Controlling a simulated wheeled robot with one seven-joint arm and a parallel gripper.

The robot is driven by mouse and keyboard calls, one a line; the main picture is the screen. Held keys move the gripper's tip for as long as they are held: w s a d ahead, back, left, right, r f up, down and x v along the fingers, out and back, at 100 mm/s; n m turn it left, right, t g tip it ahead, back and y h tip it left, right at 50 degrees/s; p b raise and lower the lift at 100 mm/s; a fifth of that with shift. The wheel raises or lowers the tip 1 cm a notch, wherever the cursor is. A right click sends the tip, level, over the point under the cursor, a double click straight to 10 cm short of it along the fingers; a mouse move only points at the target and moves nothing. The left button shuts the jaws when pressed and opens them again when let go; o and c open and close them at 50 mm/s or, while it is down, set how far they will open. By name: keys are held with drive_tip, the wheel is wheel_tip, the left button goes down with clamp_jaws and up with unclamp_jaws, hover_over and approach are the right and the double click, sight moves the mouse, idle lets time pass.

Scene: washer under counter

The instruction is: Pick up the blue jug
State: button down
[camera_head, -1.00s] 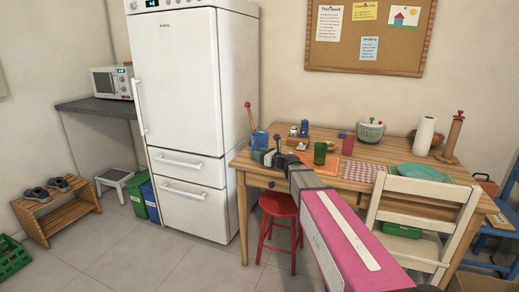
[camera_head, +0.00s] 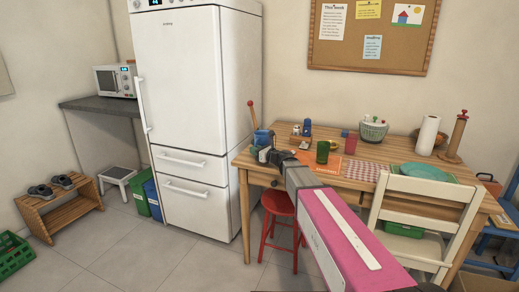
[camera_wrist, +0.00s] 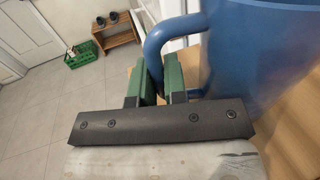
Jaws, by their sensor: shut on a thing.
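The blue jug (camera_head: 263,138) is at the left end of the wooden table in the head view, partly hidden by my gripper (camera_head: 268,153). In the wrist view the jug (camera_wrist: 255,50) fills the upper right, with its curved handle (camera_wrist: 160,40) on its left side. The green fingers of my gripper (camera_wrist: 165,83) are closed around the lower part of the handle. The jug looks upright. I cannot tell whether its base touches the table.
The wooden table (camera_head: 350,150) also holds a green cup (camera_head: 322,151), a red cup (camera_head: 351,143), a colander (camera_head: 373,129) and a paper towel roll (camera_head: 427,134). The white fridge (camera_head: 185,90) stands left of the table. A red stool (camera_head: 279,205) and a white chair (camera_head: 420,205) stand in front.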

drive_tip(key=shift+r, duration=0.2)
drive_tip(key=shift+r, duration=1.9)
drive_tip(key=s+a+r, duration=0.6)
drive_tip(key=s+a, duration=0.1)
drive_tip(key=s, duration=0.1)
drive_tip(key=shift+s+a+r, duration=0.15)
drive_tip(key=shift+s+r, duration=0.2)
drive_tip(key=shift+s, duration=0.05)
